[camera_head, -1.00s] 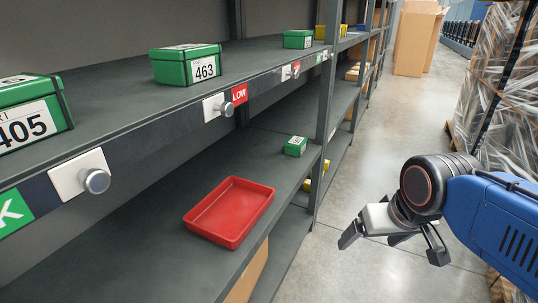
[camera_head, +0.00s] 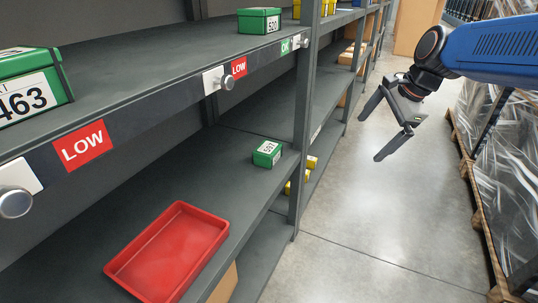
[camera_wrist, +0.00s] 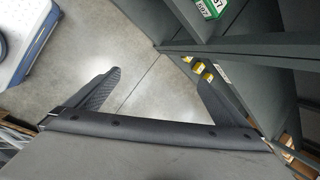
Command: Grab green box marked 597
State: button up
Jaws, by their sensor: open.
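A small green box (camera_head: 267,153) with a white label sits on the lower shelf (camera_head: 215,165), near the upright post. Its label appears to read 597. Part of this green box (camera_wrist: 211,8) shows at the top edge of the wrist view, cut off by the frame. My gripper (camera_head: 373,137) is open and empty. It hangs over the aisle, right of the shelf and apart from the box. Its two fingers (camera_wrist: 160,80) show spread over bare floor in the wrist view.
A red tray (camera_head: 222,232) lies on the lower shelf, nearer than the box. Green boxes marked 463 (camera_head: 30,90) and 520 (camera_head: 259,21) stand on the upper shelf. A post (camera_head: 305,120) stands beside the box. Wrapped goods (camera_head: 500,165) line the right; the aisle floor is clear.

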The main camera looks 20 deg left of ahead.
jog(key=w+a+f+m+g+y, duration=0.1)
jog(key=w+a+m, duration=0.15)
jog(key=a, duration=0.35)
jog(key=w+a+f+m, duration=0.1)
jog(key=w+a, duration=0.2)
jog(key=a, duration=0.2)
jog(key=m+g, duration=0.1)
jog(key=m, duration=0.2)
send_near(269, 147)
jog(key=shift+y, duration=0.4)
jog(key=x, duration=0.3)
jog(key=d+x, duration=0.1)
jog(key=shift+s+a+f, duration=0.25)
jog(key=shift+f, duration=0.35)
jog(key=shift+w+x, duration=0.2)
jog(key=shift+x, duration=2.85)
jog(key=shift+a+r, duration=0.1)
jog(key=shift+r, duration=0.05)
jog(key=c, duration=1.3)
jog(key=shift+c, duration=0.2)
jog(key=shift+r, duration=0.1)
